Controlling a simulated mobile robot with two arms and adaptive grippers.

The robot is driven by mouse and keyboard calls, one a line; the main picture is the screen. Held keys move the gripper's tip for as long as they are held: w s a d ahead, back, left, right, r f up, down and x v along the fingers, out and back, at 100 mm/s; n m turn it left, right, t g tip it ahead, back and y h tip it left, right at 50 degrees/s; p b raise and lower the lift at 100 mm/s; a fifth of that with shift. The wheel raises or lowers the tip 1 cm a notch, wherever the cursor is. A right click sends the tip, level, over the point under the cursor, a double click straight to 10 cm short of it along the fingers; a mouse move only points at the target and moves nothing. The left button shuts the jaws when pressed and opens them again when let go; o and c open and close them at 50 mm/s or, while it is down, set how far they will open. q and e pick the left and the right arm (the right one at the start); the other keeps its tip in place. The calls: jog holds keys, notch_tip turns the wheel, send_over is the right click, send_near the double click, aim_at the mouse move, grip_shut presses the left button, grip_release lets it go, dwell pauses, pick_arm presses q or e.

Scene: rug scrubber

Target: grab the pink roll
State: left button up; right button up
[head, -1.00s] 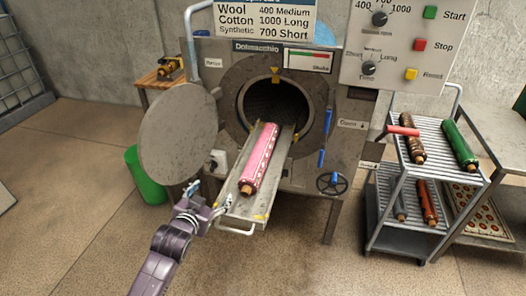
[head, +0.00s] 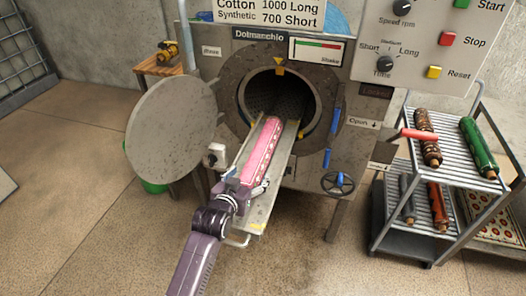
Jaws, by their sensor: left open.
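The pink roll (head: 263,149) lies lengthwise on the metal tray (head: 262,213) that sticks out of the machine's round opening. My right gripper is not in view.
The machine's round door (head: 170,130) stands open at left, close to my left arm. A handwheel (head: 338,183) is at right of the tray. A wire cart (head: 450,165) with several rolls stands at right.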

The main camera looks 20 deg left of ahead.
aim_at(255, 167)
pick_arm(q)
jog(key=shift+x, duration=0.8)
jog(key=x, duration=0.3)
jog(key=shift+w, duration=0.15)
jog(key=shift+w+f, duration=0.25)
jog(key=shift+w, duration=0.25)
jog(key=c, duration=1.8)
jog(key=shift+w+r, duration=0.1)
jog(key=shift+r, duration=0.1)
grip_shut()
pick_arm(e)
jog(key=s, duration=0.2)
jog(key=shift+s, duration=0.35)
pick_arm(q)
jog(key=shift+r, duration=0.1)
